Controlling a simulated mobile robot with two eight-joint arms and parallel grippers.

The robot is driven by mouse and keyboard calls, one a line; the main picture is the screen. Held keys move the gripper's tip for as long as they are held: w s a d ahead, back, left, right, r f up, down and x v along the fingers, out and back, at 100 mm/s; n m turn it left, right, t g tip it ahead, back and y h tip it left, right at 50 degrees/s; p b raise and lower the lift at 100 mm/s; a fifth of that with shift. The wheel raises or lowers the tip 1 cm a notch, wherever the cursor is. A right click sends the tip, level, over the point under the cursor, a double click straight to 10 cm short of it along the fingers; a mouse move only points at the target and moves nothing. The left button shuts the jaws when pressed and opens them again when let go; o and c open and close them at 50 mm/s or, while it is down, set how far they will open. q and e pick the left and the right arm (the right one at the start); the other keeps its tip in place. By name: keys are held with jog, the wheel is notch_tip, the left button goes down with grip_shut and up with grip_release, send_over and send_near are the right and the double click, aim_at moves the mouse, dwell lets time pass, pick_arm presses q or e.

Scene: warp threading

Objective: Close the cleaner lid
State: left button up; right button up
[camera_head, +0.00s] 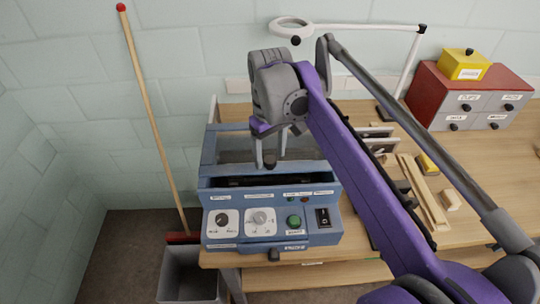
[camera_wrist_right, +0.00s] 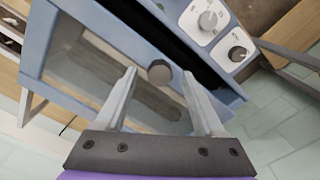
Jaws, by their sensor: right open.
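The cleaner (camera_head: 322,240) is a blue box at the left end of the bench, with dials and switches on its front panel. Its lid (camera_head: 225,150) is a blue frame with a clear pane and stands raised behind a dark opening. The lid (camera_wrist_right: 62,62) also shows in the right wrist view, with a round dark grey knob (camera_wrist_right: 159,72) on it. My right gripper (camera_head: 270,162) is open over the cleaner. In the wrist view its fingertips lie on either side of the knob; I cannot tell if they touch it. My left gripper is not in view.
A red drawer cabinet (camera_head: 468,100) with a yellow box (camera_head: 463,64) stands at the back right. Wooden strips (camera_head: 425,190) lie on the bench right of my arm. A grey bin (camera_head: 190,275) and a red-tipped pole (camera_head: 150,110) are left of the cleaner.

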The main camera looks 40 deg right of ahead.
jog(key=shift+f, duration=0.45)
jog(key=shift+c, duration=0.2)
grip_shut()
dwell(0.9)
